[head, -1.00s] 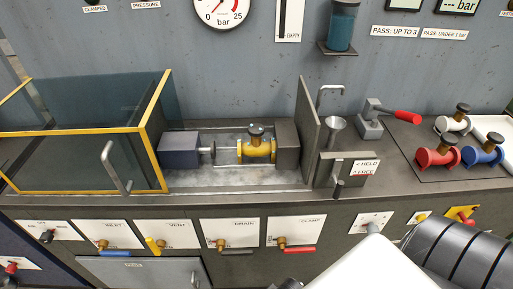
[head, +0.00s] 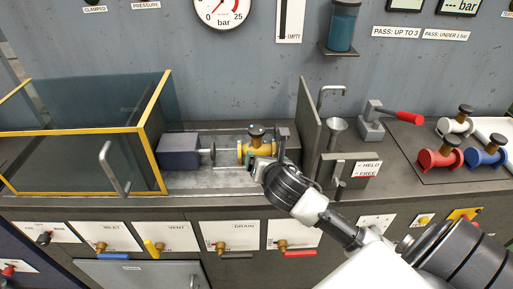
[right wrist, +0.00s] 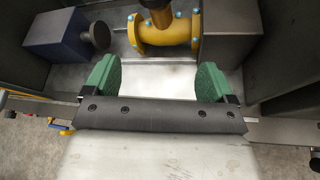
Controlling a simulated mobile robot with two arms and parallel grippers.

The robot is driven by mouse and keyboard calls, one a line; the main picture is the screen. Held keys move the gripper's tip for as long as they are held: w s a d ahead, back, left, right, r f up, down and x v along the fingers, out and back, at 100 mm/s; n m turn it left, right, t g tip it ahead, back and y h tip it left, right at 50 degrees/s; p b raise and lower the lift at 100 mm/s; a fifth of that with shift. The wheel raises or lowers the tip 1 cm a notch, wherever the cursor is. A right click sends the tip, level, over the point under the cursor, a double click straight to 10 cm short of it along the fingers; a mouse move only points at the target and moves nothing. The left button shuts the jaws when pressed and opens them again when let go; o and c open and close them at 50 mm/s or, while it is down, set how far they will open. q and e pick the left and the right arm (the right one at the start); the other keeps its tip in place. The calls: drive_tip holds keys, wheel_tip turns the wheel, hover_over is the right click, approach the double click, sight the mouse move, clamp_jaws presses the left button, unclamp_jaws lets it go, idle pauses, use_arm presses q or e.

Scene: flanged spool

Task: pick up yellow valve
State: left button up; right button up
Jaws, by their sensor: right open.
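The yellow valve (head: 258,150) sits in the test bay between a dark blue block (head: 180,152) on the left and a dark grey block on the right. It has a black knob on top. In the right wrist view the yellow valve (right wrist: 165,36) lies just ahead of my right gripper (right wrist: 155,78), with blue bolts on its flanges. My right gripper (head: 266,163) is open, its green pads apart and nothing between them. In the head view it is in front of the valve and hides part of its lower right. My left gripper is not in view.
A yellow-framed clear guard (head: 150,120) stands left of the bay. An upright grey plate (head: 308,118) stands at its right. White, red (head: 440,158) and blue (head: 484,157) valves lie on the right bench. Handles line the front panel.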

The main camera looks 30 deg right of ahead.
sight(259, 135)
drive_tip(key=w+d+n, duration=0.1)
drive_tip(key=w, duration=0.1)
drive_tip(key=w+d+r+n+t, duration=0.1)
drive_tip(key=w, duration=0.1)
drive_tip(key=w+d+n, duration=0.1)
drive_tip(key=w, duration=0.1)
drive_tip(key=shift+w+d+r+n, duration=0.2)
drive_tip(key=shift+w+n, duration=0.1)
drive_tip(key=shift+w, duration=0.1)
drive_tip(key=shift+p+x, duration=0.3)
drive_tip(key=shift+x, duration=2.65)
drive_tip(key=shift+a+f, duration=0.1)
drive_tip(key=shift+f, duration=0.05)
clamp_jaws()
